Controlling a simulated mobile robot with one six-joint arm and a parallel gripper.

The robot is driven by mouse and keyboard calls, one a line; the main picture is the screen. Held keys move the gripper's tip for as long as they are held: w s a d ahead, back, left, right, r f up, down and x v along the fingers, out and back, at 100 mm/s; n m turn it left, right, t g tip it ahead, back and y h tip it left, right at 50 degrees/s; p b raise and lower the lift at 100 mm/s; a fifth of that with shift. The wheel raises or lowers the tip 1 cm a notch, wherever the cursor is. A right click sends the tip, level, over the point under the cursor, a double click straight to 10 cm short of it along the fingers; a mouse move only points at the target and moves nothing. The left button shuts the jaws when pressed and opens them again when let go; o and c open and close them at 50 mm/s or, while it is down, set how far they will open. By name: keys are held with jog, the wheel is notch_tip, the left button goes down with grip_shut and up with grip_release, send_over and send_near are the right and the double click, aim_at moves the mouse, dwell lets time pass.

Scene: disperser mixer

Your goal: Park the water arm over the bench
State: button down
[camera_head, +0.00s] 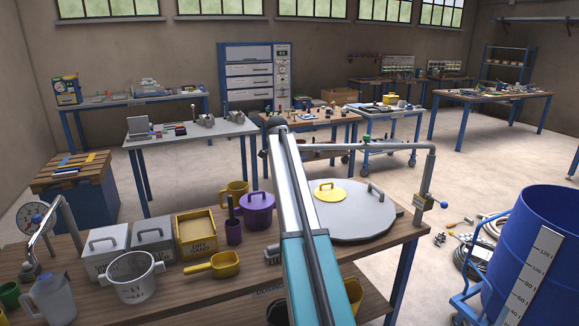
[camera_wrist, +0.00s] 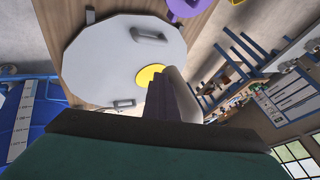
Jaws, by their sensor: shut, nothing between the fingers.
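A grey pipe arm (camera_head: 405,147), which looks like the water arm, rises from a post at the bench's right end. The wooden bench (camera_head: 398,239) holds the round grey lid (camera_head: 352,218), which has a yellow cap and handles. The lid also shows in the wrist view (camera_wrist: 100,60). My gripper (camera_wrist: 165,85) is shut and empty, seen against the lid's edge. A pale rounded shape beside the fingers is unclear. The head view hides my gripper.
A blue drum (camera_head: 535,250) on a trolley stands right of the bench. Purple pot (camera_head: 257,212), yellow sand box (camera_head: 197,234), grey boxes (camera_head: 152,240) and a white pot (camera_head: 136,283) crowd the bench's left and middle. Hoses (camera_head: 478,262) lie on the floor.

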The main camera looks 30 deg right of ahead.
jog(key=s+a+r+b, duration=0.2)
jog(key=s+a+r, duration=0.4)
jog(key=s+r, duration=0.1)
jog(key=shift+a+r, duration=0.15)
jog(key=shift+r, duration=0.35)
jog(key=shift+f, duration=0.1)
dwell(0.6)
